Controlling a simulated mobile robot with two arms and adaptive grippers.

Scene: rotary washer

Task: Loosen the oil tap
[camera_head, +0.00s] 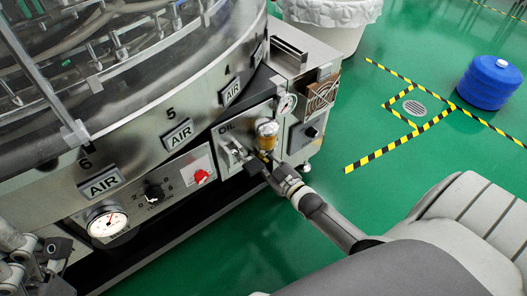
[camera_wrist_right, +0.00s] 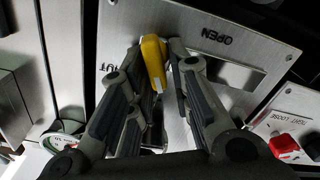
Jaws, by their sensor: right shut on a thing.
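The oil tap has a yellow handle (camera_wrist_right: 153,62), seen in the right wrist view against a metal plate (camera_wrist_right: 225,35). The plate carries an upside-down OPEN label and another label partly hidden by a finger. My right gripper (camera_wrist_right: 156,72) has its fingers on either side of the handle and is shut on it. In the head view my right gripper (camera_head: 262,168) is at the OIL panel (camera_head: 229,139), below an amber glass cup (camera_head: 267,128), and hides most of the tap. Part of my left gripper (camera_head: 55,262) shows at the lower left; its fingers are unclear.
The washer's front carries a red knob (camera_head: 201,176), a black knob (camera_head: 154,193), a white gauge (camera_head: 107,222) and a smaller gauge (camera_head: 287,104). A white-lined bin (camera_head: 335,22) and a blue drum (camera_head: 489,83) stand behind.

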